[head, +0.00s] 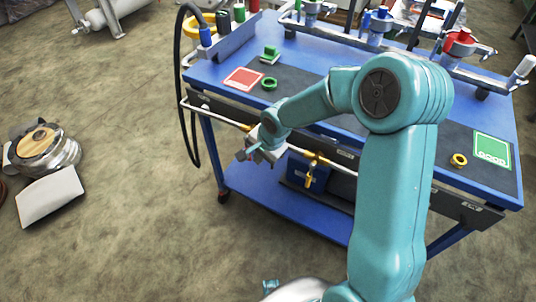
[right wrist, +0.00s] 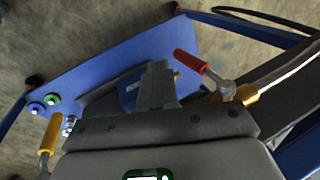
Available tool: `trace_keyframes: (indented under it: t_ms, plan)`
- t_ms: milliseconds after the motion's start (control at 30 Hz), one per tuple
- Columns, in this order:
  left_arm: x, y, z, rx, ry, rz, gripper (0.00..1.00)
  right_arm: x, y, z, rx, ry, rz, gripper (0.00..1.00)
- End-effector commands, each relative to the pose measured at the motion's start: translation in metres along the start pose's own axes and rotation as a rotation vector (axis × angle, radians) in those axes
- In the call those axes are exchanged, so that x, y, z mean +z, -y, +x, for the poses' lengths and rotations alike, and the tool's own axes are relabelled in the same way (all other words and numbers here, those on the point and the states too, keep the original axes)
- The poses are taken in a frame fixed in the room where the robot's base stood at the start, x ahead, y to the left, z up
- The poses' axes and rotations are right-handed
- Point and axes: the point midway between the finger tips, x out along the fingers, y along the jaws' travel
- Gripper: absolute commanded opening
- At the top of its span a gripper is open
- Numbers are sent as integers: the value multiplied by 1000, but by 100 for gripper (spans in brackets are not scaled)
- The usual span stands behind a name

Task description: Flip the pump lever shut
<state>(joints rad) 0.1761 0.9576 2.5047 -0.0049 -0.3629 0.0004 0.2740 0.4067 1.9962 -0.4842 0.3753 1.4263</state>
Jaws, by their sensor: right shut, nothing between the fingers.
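My right gripper (head: 256,153) is at the table's front edge, beside the brass pipe on the left. In the right wrist view its fingers (right wrist: 157,84) are shut together with nothing between them. A red-handled lever (right wrist: 193,62) on a brass fitting is just right of the fingertips, with a gap in the picture; I cannot make it out in the head view. A yellow-handled lever (head: 309,181) hangs down from the pipe in front of the blue pump box (head: 318,175). It also shows at the left of the right wrist view (right wrist: 48,134). My left gripper is not in view.
The blue table (head: 205,75) carries a red mat (head: 243,78), a green mat (head: 491,149), a green ring (head: 269,84), a brass ring (head: 459,160) and valve manifolds at the back. A black hose (head: 180,90) hangs at its left.

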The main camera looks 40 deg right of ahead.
Motion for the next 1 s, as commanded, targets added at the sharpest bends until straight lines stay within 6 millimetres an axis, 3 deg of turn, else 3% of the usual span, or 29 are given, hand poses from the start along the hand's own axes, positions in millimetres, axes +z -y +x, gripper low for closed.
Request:
trace_keyframes:
  t_ms: [200, 533, 833, 1000]
  plan:
    - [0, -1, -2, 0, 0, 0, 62, -2, 17, 7, 1, 1, 0, 0]
    - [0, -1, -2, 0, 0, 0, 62, -2, 18, 8, 2, 1, 0, 0]
    - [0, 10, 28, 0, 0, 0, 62, -2, 27, 21, -1, -1, 0, 0]
    - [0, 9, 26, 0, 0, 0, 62, -2, 29, 17, 1, 0, 0, 0]
